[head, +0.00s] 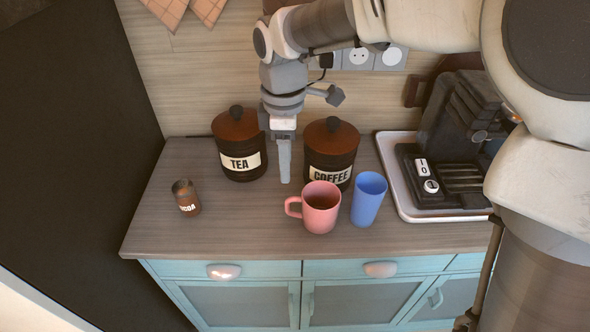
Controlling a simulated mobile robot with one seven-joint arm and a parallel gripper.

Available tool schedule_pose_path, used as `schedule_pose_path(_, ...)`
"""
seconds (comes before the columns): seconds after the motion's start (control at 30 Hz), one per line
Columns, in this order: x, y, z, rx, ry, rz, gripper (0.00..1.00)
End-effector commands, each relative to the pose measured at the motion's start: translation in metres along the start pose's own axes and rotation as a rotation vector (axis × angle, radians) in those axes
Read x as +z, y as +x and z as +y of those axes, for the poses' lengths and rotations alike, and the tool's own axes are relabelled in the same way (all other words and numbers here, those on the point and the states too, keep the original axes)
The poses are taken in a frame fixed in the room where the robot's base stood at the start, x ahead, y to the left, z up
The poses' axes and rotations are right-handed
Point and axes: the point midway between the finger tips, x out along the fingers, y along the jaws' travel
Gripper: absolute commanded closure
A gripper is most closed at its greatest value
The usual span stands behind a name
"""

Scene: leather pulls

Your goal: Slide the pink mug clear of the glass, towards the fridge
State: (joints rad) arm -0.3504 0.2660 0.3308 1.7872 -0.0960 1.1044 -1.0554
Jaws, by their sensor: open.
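The pink mug (321,208) stands upright near the front of the counter, its handle pointing left. The blue glass (368,199) stands upright just to its right, very close; I cannot tell if they touch. My gripper (285,180) points down behind and to the left of the mug, between the tea and coffee canisters. It is open and holds nothing; its fingers line up in this view, so the gap between them is hidden. A tall dark surface (70,150) borders the counter on the left; I cannot tell for certain that it is the fridge.
The tea canister (239,145) and coffee canister (331,152) stand at the back. A small cocoa tin (186,198) stands at the left. A coffee machine (458,135) sits on a white tray (398,190) at the right. The counter (245,220) is clear between tin and mug.

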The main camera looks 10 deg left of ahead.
Motion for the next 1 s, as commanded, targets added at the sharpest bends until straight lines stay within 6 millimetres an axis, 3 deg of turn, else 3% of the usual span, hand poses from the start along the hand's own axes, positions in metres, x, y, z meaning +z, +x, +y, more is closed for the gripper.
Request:
schedule_pose_path(0.6,0.0,0.123,-0.001,-0.003,0.001,-0.001,0.49)
schedule_pose_path(0.8,0.001,0.149,0.0,-0.001,0.002,-0.001,0.49)
schedule_pose_path(1.0,0.0,0.159,0.0,0.001,0.002,0.0,0.49)
